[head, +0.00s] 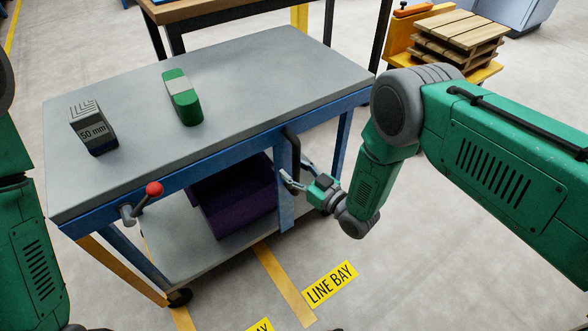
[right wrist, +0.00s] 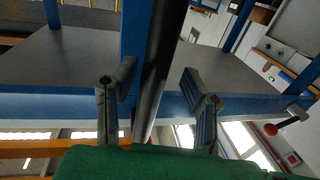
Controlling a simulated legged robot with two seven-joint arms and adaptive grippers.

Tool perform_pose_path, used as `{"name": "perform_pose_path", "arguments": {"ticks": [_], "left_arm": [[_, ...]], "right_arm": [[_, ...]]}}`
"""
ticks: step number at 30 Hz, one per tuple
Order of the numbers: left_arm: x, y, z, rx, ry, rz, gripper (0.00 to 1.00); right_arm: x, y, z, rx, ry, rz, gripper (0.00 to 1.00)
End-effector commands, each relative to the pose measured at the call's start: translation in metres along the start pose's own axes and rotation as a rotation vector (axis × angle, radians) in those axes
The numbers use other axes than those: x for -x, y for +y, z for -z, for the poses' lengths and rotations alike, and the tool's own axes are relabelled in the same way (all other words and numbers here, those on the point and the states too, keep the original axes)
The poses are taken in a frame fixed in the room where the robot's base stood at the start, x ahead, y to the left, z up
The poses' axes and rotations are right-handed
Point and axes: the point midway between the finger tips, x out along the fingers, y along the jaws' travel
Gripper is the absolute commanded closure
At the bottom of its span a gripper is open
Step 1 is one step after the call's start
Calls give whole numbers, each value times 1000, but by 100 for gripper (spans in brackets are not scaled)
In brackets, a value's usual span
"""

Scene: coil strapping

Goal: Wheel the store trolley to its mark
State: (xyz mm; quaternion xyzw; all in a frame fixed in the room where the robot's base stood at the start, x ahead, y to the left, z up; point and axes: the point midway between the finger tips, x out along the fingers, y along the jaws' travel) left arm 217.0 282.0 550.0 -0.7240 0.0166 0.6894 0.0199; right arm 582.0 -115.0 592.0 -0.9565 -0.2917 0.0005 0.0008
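The trolley (head: 260,85) has a grey top, a blue frame and a lower shelf, and stands in the middle of the head view. A dark upright handle (head: 294,152) is on its near side, towards the right. My right gripper (head: 293,180) is at this handle. In the right wrist view the dark handle bar (right wrist: 161,60) runs between the two fingers of my right gripper (right wrist: 160,88), with gaps on both sides. A yellow floor strip (head: 284,285) and a "LINE BAY" label (head: 330,283) lie by the trolley's near side. My left gripper is out of view.
A purple bin (head: 235,200) sits on the lower shelf. A red-knobbed lever (head: 153,189) sticks out at the near left corner. A wooden pallet stack (head: 458,30) stands at back right.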

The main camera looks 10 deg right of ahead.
Motion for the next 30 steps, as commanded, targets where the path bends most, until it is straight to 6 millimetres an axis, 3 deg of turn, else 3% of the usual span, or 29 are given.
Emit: {"name": "perform_pose_path", "arguments": {"ticks": [5,19,24,30], "left_arm": [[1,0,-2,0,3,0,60],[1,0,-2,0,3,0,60],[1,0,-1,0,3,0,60],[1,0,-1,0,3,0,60]], "right_arm": [[12,1,-1,-1,-3,-2,61],[103,0,-2,-1,-5,-1,61],[117,-1,-1,0,-1,1,61],[119,-1,-1,0,0,1,61]]}}
